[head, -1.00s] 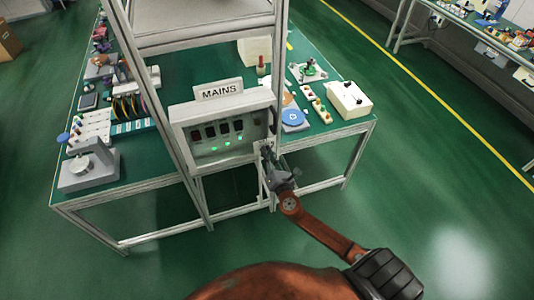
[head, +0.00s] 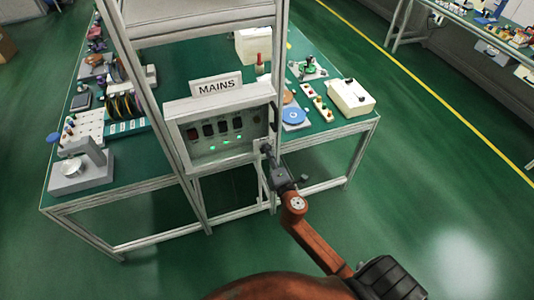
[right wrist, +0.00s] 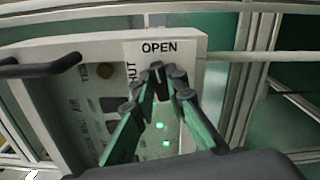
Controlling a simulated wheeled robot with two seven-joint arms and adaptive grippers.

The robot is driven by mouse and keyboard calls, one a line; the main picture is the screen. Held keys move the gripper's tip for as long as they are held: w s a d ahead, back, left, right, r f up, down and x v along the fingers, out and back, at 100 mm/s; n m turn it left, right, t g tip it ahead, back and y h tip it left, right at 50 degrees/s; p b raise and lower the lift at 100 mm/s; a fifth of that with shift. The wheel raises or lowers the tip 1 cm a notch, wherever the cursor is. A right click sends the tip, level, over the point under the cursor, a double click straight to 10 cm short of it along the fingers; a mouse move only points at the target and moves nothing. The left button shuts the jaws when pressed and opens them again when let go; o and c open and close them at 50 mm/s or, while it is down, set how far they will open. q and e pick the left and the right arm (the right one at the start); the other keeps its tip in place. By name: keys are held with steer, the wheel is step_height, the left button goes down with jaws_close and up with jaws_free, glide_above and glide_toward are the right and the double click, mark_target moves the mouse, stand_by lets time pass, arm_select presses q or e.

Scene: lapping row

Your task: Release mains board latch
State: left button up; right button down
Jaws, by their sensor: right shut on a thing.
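The mains board (head: 200,150) is a pale panel with dark switches and green lamps, under a MAINS sign (head: 216,86), mounted on the frame at the bench's front. My right gripper (head: 267,152) is at the board's right edge. In the right wrist view, the gripper (right wrist: 161,84) is shut on the small dark latch (right wrist: 157,74). The latch sits just below the word OPEN on a white label (right wrist: 160,48); SHUT reads sideways to the left of it. The fingers hide part of the latch. My left gripper is not in view.
The green bench (head: 190,62) carries a grey device (head: 80,170), a blue disc (head: 294,115) and a white box (head: 350,97). Upright frame posts (head: 150,90) stand close left of the board.

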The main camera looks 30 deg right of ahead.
steer(key=shift+m, duration=1.3)
steer(key=c, duration=1.9)
jaws_free()
steer(key=shift+c, duration=0.2)
steer(key=v, duration=1.2)
